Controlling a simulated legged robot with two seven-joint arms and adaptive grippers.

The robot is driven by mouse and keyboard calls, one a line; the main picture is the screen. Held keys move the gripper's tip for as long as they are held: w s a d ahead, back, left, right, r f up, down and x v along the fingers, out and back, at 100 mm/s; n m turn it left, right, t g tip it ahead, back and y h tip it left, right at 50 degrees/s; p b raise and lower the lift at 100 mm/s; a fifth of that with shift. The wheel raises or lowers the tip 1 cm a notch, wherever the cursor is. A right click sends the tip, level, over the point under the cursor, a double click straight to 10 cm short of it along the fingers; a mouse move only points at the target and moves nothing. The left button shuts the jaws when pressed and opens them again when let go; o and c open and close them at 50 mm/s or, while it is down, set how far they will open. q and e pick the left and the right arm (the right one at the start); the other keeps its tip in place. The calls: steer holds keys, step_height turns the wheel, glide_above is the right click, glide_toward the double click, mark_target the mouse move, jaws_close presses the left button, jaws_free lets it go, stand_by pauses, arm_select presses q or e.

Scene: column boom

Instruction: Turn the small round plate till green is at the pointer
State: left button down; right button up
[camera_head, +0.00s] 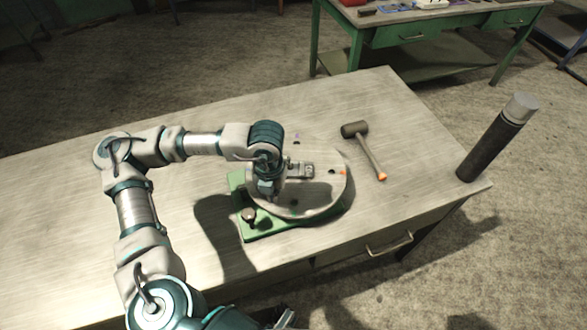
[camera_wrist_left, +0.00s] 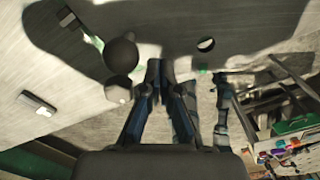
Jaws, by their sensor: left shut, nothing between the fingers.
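The small round plate (camera_head: 325,182) is pale and lies flat on a green base (camera_head: 262,229) on the workbench. It has dark holes and small coloured marks near its rim, one orange at the right and one purple at the far side. A green mark is too small to make out surely. A knob (camera_head: 248,214) stands on the base at the plate's near left; I cannot tell which part is the pointer. My left gripper (camera_head: 267,192) is shut and empty at the plate's left part. In the left wrist view its fingers (camera_wrist_left: 168,85) are near the plate's edge (camera_wrist_left: 170,25); contact is unclear.
A mallet (camera_head: 366,150) lies right of the plate. A dark cylinder (camera_head: 490,145) stands at the bench's right corner. The bench (camera_head: 75,210) is clear at the left. A green table (camera_head: 400,30) with items on it stands behind.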

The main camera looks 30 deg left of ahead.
arm_select(q)
steer(key=shift+a, duration=0.9)
arm_select(e)
steer(key=shift+s+f, duration=0.1)
steer(key=shift+f, duration=0.1)
